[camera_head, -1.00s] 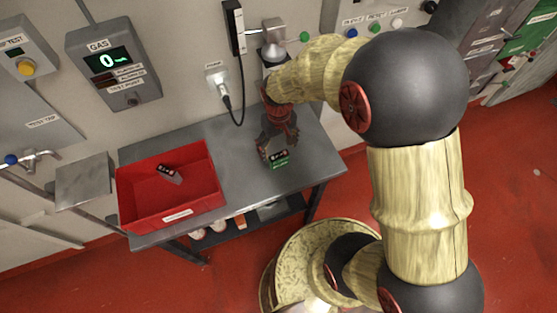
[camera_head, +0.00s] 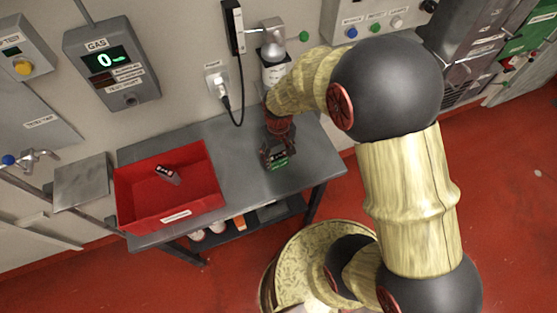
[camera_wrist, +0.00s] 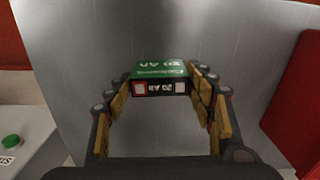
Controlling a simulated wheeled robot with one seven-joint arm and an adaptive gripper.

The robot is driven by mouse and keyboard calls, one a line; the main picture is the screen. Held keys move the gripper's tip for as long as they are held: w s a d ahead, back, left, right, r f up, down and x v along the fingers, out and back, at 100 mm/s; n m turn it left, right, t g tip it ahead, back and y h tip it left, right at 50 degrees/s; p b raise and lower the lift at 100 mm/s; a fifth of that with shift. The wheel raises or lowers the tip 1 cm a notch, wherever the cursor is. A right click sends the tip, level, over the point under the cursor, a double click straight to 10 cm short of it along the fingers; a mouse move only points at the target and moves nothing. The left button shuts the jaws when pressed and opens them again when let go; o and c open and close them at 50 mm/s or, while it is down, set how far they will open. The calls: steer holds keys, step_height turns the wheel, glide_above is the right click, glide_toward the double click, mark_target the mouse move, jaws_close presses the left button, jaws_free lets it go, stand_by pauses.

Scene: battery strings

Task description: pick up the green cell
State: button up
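The green cell (camera_head: 279,163) stands on the grey metal table, right of the red tray. It is a small block with a green top and a dark labelled side; it also shows in the wrist view (camera_wrist: 162,78). My gripper (camera_head: 276,157) is down over it. In the wrist view my gripper (camera_wrist: 162,84) has its fingers spread, one on each side of the cell, with the cell between the fingertips. The gaps are narrow, and I cannot tell whether the pads touch it. The fingers partly hide the cell in the head view.
The red tray (camera_head: 128,208) on the table's left holds a dark cell with a red and white label (camera_head: 167,174). The table (camera_head: 235,190) is bare between tray and gripper. A wall charger with a cable (camera_head: 234,28) hangs behind. Loose items stand on the lower shelf.

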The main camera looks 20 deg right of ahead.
steer(key=c, duration=0.9)
steer(key=shift+r, duration=0.2)
